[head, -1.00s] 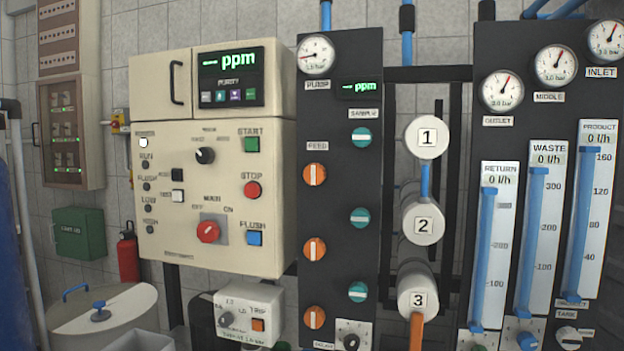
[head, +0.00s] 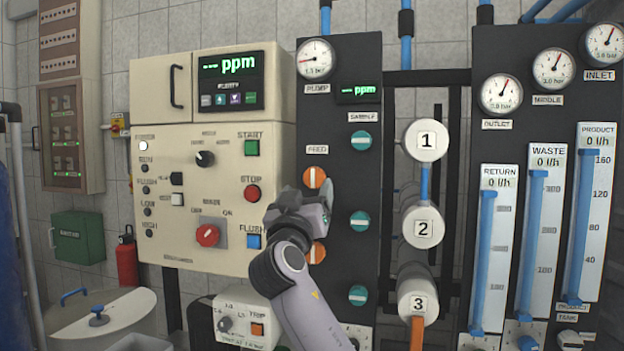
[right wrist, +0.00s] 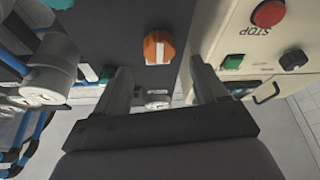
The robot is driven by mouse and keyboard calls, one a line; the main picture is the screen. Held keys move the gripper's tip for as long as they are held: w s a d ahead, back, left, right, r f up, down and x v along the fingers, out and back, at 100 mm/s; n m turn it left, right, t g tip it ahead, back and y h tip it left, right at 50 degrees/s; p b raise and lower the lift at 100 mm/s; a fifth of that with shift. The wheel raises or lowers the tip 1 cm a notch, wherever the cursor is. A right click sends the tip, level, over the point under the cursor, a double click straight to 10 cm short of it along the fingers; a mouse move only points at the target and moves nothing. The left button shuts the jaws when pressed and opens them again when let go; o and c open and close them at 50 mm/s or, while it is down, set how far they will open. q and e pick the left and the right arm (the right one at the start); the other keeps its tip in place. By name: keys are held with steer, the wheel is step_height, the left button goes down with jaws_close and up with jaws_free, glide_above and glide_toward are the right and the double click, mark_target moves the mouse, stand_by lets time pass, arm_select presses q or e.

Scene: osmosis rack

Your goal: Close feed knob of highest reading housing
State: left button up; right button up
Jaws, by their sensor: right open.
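The sample display (head: 358,90) reads "ppm"; I make out no number on it. Orange feed knobs stand in a column on the dark panel: the top one (head: 315,177), a middle one (head: 317,252) partly behind my arm, and a lower one hidden by it. The top knob's white mark is upright. Teal sample knobs (head: 360,140) are to their right. Housings 1 (head: 426,140), 2 (head: 423,227) and 3 (head: 417,302) stand further right. My right gripper (head: 326,194) is open and empty near the top feed knob. In the right wrist view an orange knob (right wrist: 158,47) lies beyond the open fingers.
The cream control cabinet (head: 215,135) stands left of the panel, with a red stop button (head: 252,194) and a blue flush button (head: 254,241) near my gripper. Blue flow meters (head: 488,250) are at the right. A pump gauge (head: 315,59) sits above the feed knobs.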

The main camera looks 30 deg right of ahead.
mark_target(313, 178)
steer(key=p+x, duration=0.1)
steer(key=x, duration=0.4)
steer(key=shift+w+d+r+p, duration=0.1)
steer(key=shift+w+d+p, duration=0.15)
steer(key=shift+d+p, duration=0.1)
steer(key=c, duration=1.1)
steer(key=shift+o, duration=0.2)
